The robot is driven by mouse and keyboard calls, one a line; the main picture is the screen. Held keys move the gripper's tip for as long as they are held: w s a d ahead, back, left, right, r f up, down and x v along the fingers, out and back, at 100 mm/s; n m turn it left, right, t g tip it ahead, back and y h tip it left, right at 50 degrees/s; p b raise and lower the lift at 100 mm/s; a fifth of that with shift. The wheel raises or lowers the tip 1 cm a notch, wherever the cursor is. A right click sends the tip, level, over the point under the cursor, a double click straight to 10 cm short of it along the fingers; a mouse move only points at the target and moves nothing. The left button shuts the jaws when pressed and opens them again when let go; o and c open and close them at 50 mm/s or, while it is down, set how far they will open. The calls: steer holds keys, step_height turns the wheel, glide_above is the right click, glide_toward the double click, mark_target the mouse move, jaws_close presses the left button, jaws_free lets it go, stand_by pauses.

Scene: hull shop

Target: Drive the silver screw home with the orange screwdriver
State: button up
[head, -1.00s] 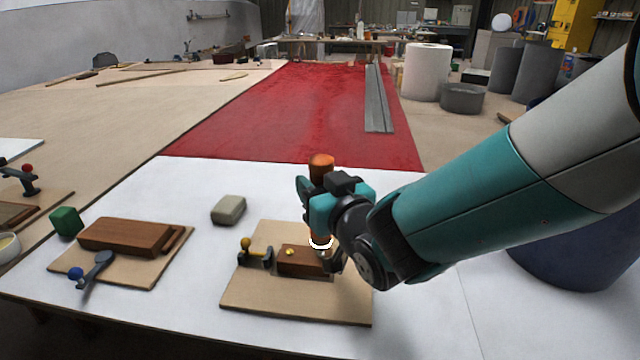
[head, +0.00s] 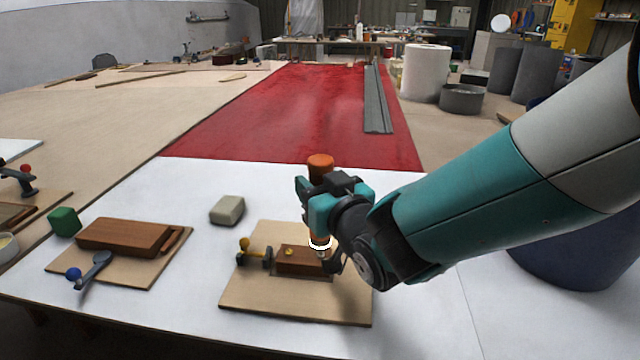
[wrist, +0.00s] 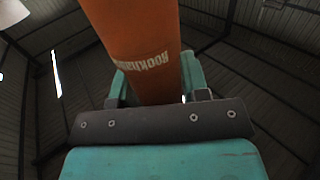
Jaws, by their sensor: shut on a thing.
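My gripper (head: 322,205) is shut on the orange screwdriver, whose handle top (head: 321,164) stands above the jaws. The screwdriver is about upright, with a white ring low on it. Its lower end is at the right part of a brown wooden block (head: 292,262). The orange handle (wrist: 138,45) also fills the middle of the wrist view, between the jaws. A brass-coloured screw head (head: 289,252) shows on the block's top, left of the screwdriver. I cannot make out the silver screw; the screwdriver's lower end and my gripper cover that area.
A grey-beige block (head: 227,210) lies behind. A second board on the left holds a brown block (head: 122,236) and a blue-knobbed clamp (head: 90,268). A green block (head: 64,221) is farther left.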

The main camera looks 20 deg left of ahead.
steer(key=shift+f, duration=0.1)
stand_by(0.5)
steer(key=shift+r+p, duration=1.55)
steer(key=shift+r, duration=2)
